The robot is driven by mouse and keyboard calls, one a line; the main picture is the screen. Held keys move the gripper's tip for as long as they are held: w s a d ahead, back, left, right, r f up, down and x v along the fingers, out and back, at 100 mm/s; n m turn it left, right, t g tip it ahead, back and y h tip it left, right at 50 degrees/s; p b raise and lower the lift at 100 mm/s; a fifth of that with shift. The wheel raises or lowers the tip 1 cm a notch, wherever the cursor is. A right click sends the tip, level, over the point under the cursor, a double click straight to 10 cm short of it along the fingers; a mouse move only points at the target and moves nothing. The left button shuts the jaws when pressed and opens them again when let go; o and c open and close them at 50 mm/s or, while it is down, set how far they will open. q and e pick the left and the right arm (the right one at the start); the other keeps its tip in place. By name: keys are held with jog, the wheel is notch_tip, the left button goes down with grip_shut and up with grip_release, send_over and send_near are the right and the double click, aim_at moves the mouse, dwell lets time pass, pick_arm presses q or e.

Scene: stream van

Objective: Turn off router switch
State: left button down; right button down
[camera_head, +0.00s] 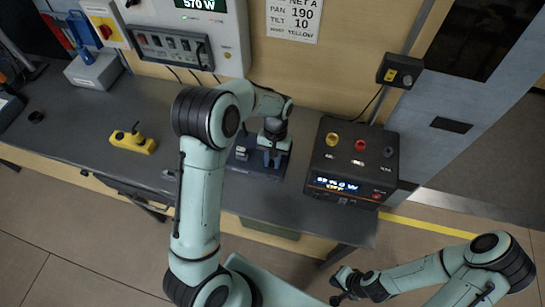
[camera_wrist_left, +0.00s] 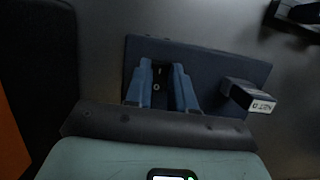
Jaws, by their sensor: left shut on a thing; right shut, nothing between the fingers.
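The router switch is a black rocker (camera_wrist_left: 160,85) with white I and O marks on a dark blue base plate (camera_wrist_left: 200,62). The plate lies flat on the grey workbench, and it also shows in the head view (camera_head: 262,172). A small block with a white label (camera_wrist_left: 250,97) stands on the plate beside the switch; its print is hard to read. My left gripper (camera_head: 272,158) points down at the plate, its blue fingers (camera_wrist_left: 160,90) shut around the switch from both sides. My right gripper (camera_head: 345,290) is shut and empty, low and away from the bench.
A black power supply (camera_head: 352,165) with a lit display stands right of the plate. A yellow device (camera_head: 132,142) lies on the bench at left. A wall panel (camera_head: 190,45) with switches and a small wall box (camera_head: 400,72) are behind. The bench between the yellow device and the plate is mostly clear.

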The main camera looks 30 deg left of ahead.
pick_arm(q)
jog(key=c, duration=1)
grip_release()
jog(key=shift+o, duration=0.2)
jog(key=p+v, duration=0.1)
jog(key=v, duration=1.2)
jog(key=shift+r, duration=0.25)
pick_arm(e)
jog(key=shift+w+r, duration=0.7)
jog(key=shift+w, duration=0.1)
